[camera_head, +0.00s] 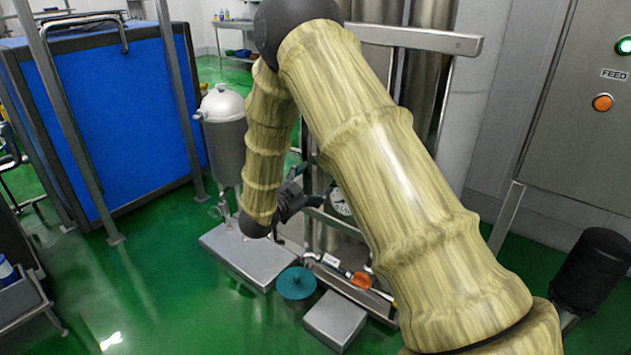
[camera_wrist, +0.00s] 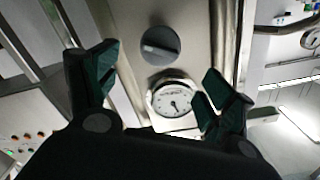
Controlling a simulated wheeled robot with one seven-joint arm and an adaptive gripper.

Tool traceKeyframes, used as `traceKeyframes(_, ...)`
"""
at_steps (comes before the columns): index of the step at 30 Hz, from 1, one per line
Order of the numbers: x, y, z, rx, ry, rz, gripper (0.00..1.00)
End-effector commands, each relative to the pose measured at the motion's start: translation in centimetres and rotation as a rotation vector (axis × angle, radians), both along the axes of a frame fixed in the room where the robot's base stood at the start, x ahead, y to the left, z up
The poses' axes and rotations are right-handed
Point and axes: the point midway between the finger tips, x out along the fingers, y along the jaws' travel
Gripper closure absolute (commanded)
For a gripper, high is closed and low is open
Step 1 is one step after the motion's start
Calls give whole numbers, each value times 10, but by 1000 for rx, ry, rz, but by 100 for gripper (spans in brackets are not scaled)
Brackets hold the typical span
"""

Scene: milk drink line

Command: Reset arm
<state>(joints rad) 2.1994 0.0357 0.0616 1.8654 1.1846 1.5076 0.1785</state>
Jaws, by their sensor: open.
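My arm crosses the head view from the lower right, bends at the top and hangs down in the middle. My gripper (camera_head: 298,188) is at its lower end, in front of metal equipment and close to a round dial gauge (camera_head: 340,201). In the wrist view my gripper (camera_wrist: 158,88) is open, with its two dark fingers apart and nothing between them. Beyond the fingers are the white dial gauge (camera_wrist: 173,100) and a dark round knob (camera_wrist: 160,45) on a metal panel. I cannot tell whether the gripper touches anything.
A grey tank with a white lid (camera_head: 222,103) stands left of the arm. Below are a metal platform (camera_head: 240,258), a teal round part (camera_head: 296,283) and an orange fitting (camera_head: 361,280). A control cabinet (camera_head: 590,120) is at right. Green floor (camera_head: 150,285) is open at left.

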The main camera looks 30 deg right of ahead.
Motion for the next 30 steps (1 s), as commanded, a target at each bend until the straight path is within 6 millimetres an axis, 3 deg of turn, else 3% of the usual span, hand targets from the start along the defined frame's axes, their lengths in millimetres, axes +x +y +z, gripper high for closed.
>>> traceKeyframes(11, 0, 0, -2, 0, 3, 3, 18)
traceKeyframes(14, -3, 2, -17, 4, 40, 35, 18)
traceKeyframes(17, -9, 9, -52, 20, 128, 115, 18)
traceKeyframes(23, -45, 35, -154, 82, 401, 351, 18)
traceKeyframes(30, -123, 76, -261, 183, 731, 612, 18)
